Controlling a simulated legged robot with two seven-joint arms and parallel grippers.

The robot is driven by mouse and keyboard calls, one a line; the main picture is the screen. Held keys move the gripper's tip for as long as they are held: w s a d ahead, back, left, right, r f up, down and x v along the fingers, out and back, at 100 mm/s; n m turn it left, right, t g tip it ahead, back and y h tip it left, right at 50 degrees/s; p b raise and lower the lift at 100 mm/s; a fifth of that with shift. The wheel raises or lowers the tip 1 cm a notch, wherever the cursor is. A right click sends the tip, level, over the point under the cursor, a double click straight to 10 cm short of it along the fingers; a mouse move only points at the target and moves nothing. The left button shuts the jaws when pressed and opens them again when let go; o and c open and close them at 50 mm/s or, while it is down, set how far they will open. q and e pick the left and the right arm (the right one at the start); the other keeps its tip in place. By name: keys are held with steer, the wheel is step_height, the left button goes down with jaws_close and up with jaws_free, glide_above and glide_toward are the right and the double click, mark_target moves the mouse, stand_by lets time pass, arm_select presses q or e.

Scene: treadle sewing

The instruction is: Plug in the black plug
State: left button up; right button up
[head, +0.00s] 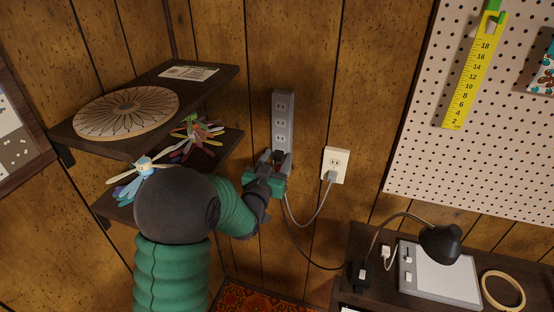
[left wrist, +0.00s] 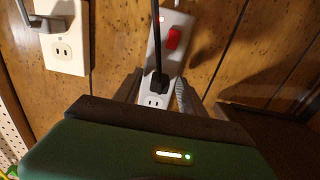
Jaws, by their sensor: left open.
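A grey power strip (head: 284,112) is mounted upright on the wood-panelled wall. The black plug (head: 278,155) is at the strip's lower end. In the left wrist view the black plug (left wrist: 157,84) lies against the strip's face at a socket, with its cord running up the picture. I cannot tell whether its prongs are fully in. My left gripper (head: 275,162) is open at the strip's lower end. In the left wrist view its fingers (left wrist: 158,92) stand apart on either side of the plug and strip, with a visible gap. My right gripper is out of view.
A white wall outlet (head: 336,160) holds a grey plug, whose cord loops to the strip. Dark shelves (head: 105,142) with decorations stand left of the strip, close to my left arm. A desk (head: 420,298) with a black lamp (head: 440,243) is at lower right. A pegboard (head: 420,130) hangs above.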

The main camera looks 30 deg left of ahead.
arm_select(q)
steer(key=v, duration=0.7)
steer(key=shift+b, duration=0.3)
steer(key=shift+s+f, duration=0.1)
steer(key=shift+s, duration=0.05)
steer(key=shift+d, duration=0.1)
steer(key=s+d+f+m+g+h+p, duration=0.1)
steer(key=s+d+f+g+h+p, duration=0.25)
steer(key=s+d+f+g, duration=0.4)
steer(key=s+d+f+m+g+p, duration=0.1)
steer(key=s+d+f+g+p, duration=0.1)
steer(key=s+d+f+g, duration=0.2)
steer(key=s+d+g, duration=0.3)
steer(key=s+d, duration=0.1)
steer(key=s, duration=0.4)
steer(key=shift+f+m, duration=0.3)
steer(key=shift+f, duration=0.1)
steer(key=shift+g+h, duration=0.25)
